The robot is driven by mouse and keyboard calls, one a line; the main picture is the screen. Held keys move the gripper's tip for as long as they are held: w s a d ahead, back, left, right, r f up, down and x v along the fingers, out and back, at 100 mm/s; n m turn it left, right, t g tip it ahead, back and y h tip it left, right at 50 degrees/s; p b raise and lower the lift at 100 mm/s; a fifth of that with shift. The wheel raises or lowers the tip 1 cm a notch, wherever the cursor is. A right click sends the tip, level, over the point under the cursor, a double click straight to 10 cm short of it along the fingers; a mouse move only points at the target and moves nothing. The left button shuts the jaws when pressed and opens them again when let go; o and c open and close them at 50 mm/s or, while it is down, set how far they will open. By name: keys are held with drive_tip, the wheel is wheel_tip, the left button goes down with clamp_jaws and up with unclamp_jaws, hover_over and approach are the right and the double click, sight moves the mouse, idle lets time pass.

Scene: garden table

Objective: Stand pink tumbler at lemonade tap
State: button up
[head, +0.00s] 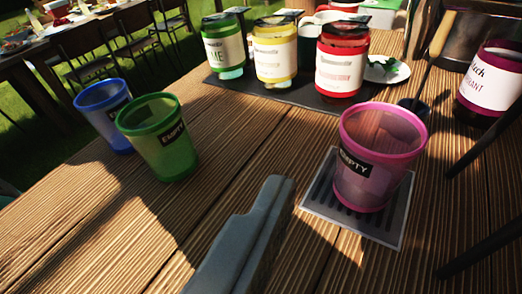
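The pink tumbler (376,168) stands upright on a square grey slotted drip tray (319,199) right of centre. It has a black "EMPTY" label, and I see no liquid in it. A small dark part (414,106) shows just behind its right rim; it may be the lemonade tap, but I cannot tell. My gripper (276,185) reaches up from the bottom edge as a grey finger shape, left of the tumbler and apart from it. I cannot make out a gap between two fingers. It appears to hold nothing.
A green tumbler (161,148) marked "EMPTY" and a blue tumbler (110,125) stand at left. Green (223,50), yellow (275,58) and red (341,67) labelled jars stand on a dark mat behind. A labelled purple jar (490,90) and dark bars (482,249) are at right.

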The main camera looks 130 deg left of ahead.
drive_tip(key=s+r+m+t+y, duration=0.2)
drive_tip(key=s+r+t+y, duration=0.15)
drive_tip(key=r+t, duration=0.75)
drive_tip(key=s+d+r+m+t+h, duration=0.4)
drive_tip(key=s+d+r+m+t, duration=0.3)
drive_tip(key=r+t, duration=0.3)
drive_tip(key=s+d+f+m+t+h, duration=0.3)
drive_tip(key=s+d+m+t+h, duration=0.1)
drive_tip(key=s+d+m+h, duration=0.55)
drive_tip(key=s+d+f+m+g+h, duration=0.2)
drive_tip(key=s+d+f+g+h, duration=0.1)
drive_tip(key=s+f, duration=0.8)
drive_tip(key=shift+d+f+g+h, duration=0.35)
drive_tip(key=shift+g+h, duration=0.05)
drive_tip(key=shift+h, duration=0.2)
